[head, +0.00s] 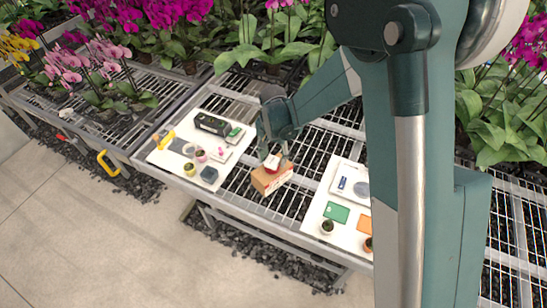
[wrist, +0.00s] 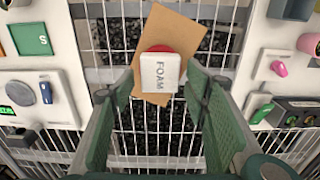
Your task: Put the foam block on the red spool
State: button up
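The white foam block (wrist: 158,77), lettered FOAM, appears to sit on top of the red spool (wrist: 160,48), whose red edge shows just beyond it. The block covers most of the spool in the wrist view. Both are on a tan box (wrist: 190,32); in the head view the red spool (head: 271,166) shows small on this box (head: 270,180). My gripper (wrist: 160,84) is open, with a green finger on each side of the block and a visible gap to both. In the head view my gripper (head: 273,152) is right over the spool.
The box stands on a wire-mesh bench (head: 290,195). A left white board (head: 160,158) holds small pots, a dark device and a yellow-handled tool. A right white board (head: 312,215) holds green and orange cards, a scale and pots. Orchids stand behind.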

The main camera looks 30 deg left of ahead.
aim_at(274, 158)
jog(key=shift+r, duration=0.1)
dwell(0.3)
notch_tip(274, 158, up, 12)
jog(key=shift+p, duration=0.3)
dwell(0.5)
dwell(0.5)
jog(key=shift+d+r, duration=0.1)
